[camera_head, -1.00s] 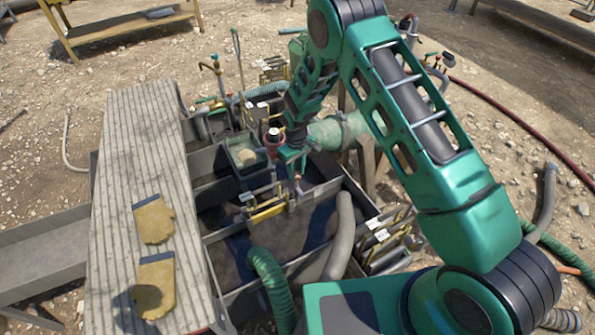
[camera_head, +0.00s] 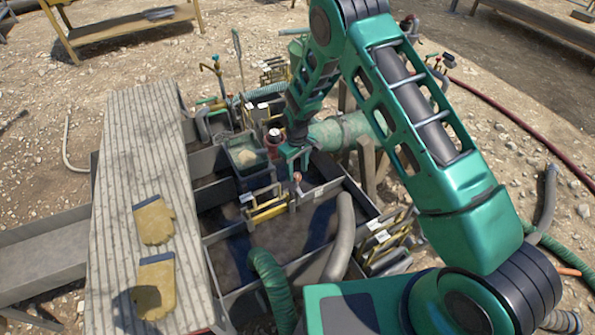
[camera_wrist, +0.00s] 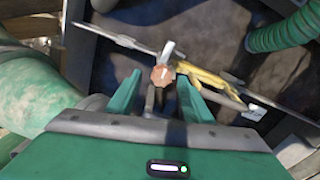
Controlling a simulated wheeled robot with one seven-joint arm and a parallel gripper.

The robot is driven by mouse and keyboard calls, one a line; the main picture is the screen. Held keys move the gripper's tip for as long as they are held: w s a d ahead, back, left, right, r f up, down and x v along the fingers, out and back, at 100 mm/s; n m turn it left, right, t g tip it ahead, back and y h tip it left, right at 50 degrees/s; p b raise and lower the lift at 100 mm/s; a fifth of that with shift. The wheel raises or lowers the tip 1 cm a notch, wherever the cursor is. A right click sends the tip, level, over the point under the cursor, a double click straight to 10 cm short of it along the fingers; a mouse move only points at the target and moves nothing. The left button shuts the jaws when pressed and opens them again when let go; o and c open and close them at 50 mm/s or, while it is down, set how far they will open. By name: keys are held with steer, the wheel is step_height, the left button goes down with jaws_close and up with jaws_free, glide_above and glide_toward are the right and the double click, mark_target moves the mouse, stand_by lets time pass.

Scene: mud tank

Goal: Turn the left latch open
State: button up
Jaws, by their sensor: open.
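A small latch with an orange-brown hexagonal head (camera_wrist: 163,75) and a grey lever sits on the tank's divider wall in the wrist view. In the head view it is a small pale-orange spot (camera_head: 298,178) just below my gripper (camera_head: 296,165). In the wrist view my gripper (camera_wrist: 160,80) is open, with its two green fingers on either side of the latch head. I cannot tell whether the fingers touch it. A yellow gate (camera_head: 268,212) stands beside the latch, and its yellow bar (camera_wrist: 212,82) shows right of the latch in the wrist view.
The mud tank's compartments (camera_head: 235,272) lie below. A green hose (camera_head: 268,275) and a grey hose (camera_head: 341,235) run into the tank. A thick green pipe (camera_head: 338,132) is close behind my gripper. Gloves (camera_head: 153,220) lie on a ribbed walkway (camera_head: 125,130) at left.

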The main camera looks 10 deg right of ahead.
step_height(320, 180, up, 10)
stand_by(0.4)
steer(key=shift+w+f, duration=0.1)
steer(key=s+d+r+m, duration=0.3)
steer(key=s+d+r, duration=0.3)
steer(key=d+r, duration=0.55)
steer(key=s+d+r+m, duration=0.3)
steer(key=s+d+r, duration=0.2)
steer(key=d+r, duration=0.65)
steer(key=s+d+r+m, duration=0.2)
steer(key=s+d+r, duration=0.1)
steer(key=s+d, duration=0.3)
steer(key=s+d+r+m, duration=0.2)
steer(key=s+d+r, duration=0.1)
steer(key=s, duration=0.6)
steer(key=s+d+m, duration=0.1)
steer(key=s+m, duration=0.2)
steer(key=s, duration=1.2)
steer(key=shift+s+d+r+m, duration=0.2)
steer(key=shift+d+r+m, duration=0.1)
steer(key=shift+d+r, duration=0.15)
